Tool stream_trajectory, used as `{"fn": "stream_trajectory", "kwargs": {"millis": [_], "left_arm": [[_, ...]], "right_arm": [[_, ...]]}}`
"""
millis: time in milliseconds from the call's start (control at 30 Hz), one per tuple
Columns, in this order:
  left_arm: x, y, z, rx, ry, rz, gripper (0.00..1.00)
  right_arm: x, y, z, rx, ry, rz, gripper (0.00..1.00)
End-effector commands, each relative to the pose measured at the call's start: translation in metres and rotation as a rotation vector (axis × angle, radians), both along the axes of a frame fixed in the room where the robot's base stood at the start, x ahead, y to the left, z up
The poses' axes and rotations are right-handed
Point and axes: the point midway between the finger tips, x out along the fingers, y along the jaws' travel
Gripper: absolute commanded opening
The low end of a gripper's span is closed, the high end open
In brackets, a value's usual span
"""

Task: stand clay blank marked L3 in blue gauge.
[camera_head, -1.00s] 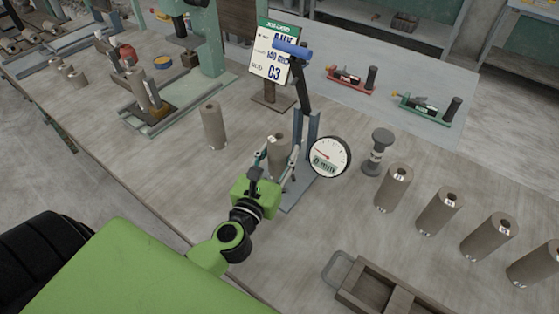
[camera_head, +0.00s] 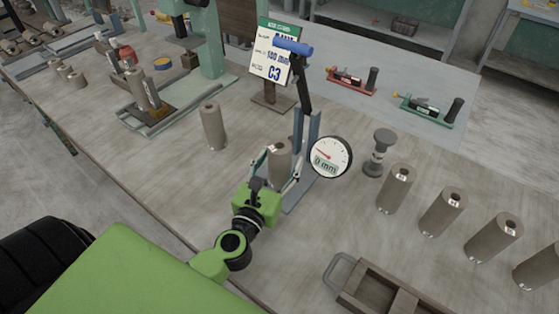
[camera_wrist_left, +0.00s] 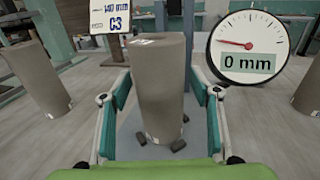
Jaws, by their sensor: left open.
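The blue gauge (camera_head: 312,135) has a blue-grey upright and base plate, a raised lever with a blue handle (camera_head: 292,47), and a round dial (camera_head: 330,156) reading 0 mm. A grey-brown clay blank (camera_head: 281,153) stands upright on the gauge's plate, in front of the upright. It also shows in the left wrist view (camera_wrist_left: 162,80), with small dark pads at its foot; its mark is not readable. My left gripper (camera_head: 276,168) is open, its fingers on either side of this blank, with visible gaps in the wrist view. My right gripper is not in view.
Another blank (camera_head: 212,127) stands to the left. A wooden tray (camera_head: 369,281) lies at the front. A job card (camera_head: 272,55) stands behind. Red (camera_head: 351,82) and green (camera_head: 432,110) devices lie further back.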

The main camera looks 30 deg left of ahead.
Motion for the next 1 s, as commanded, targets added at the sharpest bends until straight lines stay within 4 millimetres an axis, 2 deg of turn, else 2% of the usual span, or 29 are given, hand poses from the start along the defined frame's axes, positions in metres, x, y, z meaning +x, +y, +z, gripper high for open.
{"fn": "stream_trajectory", "kwargs": {"millis": [167,267,700,1000], "left_arm": [[-0.003,-0.001,0.002,0.0,0.001,-0.001,0.57],[-0.016,-0.002,0.0,-0.001,0.003,-0.001,0.57],[-0.092,-0.011,-0.001,-0.001,0.003,0.0,0.57],[-0.117,-0.014,0.002,0.001,0.0,0.0,0.57]], "right_arm": [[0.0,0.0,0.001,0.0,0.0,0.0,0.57],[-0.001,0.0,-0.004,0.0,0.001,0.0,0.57],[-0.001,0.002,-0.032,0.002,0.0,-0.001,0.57],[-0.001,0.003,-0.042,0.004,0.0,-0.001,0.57]]}}
